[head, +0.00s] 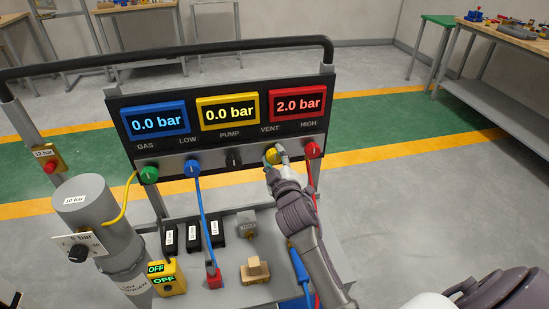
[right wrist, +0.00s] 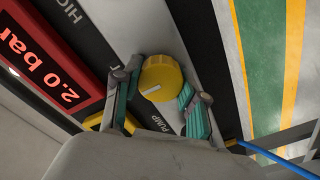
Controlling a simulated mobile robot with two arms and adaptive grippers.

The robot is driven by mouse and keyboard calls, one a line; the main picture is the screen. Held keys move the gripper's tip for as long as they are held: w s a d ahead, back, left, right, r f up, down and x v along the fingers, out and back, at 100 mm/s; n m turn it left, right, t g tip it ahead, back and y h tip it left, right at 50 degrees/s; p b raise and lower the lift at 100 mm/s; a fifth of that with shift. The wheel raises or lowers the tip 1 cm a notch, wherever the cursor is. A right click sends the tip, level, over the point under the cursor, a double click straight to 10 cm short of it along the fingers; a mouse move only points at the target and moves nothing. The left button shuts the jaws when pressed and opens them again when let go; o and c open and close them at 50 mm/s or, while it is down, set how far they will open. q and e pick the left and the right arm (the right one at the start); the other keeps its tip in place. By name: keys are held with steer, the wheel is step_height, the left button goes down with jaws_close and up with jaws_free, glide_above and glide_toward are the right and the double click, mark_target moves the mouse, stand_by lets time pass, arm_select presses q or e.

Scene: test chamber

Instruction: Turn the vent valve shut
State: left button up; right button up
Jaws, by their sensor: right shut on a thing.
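The vent valve is a round yellow knob (head: 270,157) on the grey strip under the panel's VENT label. It fills the middle of the right wrist view (right wrist: 165,74), where a white mark on its face points toward the lower left. My right gripper (head: 279,156) is at this knob, with one finger on each side of it, and is shut on it. The fingers hide part of the knob in the head view. My left gripper is not in view.
The panel's displays read 0.0 bar on blue (head: 156,119), 0.0 bar on yellow (head: 228,111) and 2.0 bar on red (head: 297,104). A red knob (head: 313,150) and a black knob (head: 233,160) flank the vent knob. Blue (head: 205,220) and red hoses hang below.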

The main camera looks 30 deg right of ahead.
steer(key=shift+f, duration=0.15)
steer(key=o, duration=1.1)
steer(key=shift+o, duration=0.2)
steer(key=v, duration=1.2)
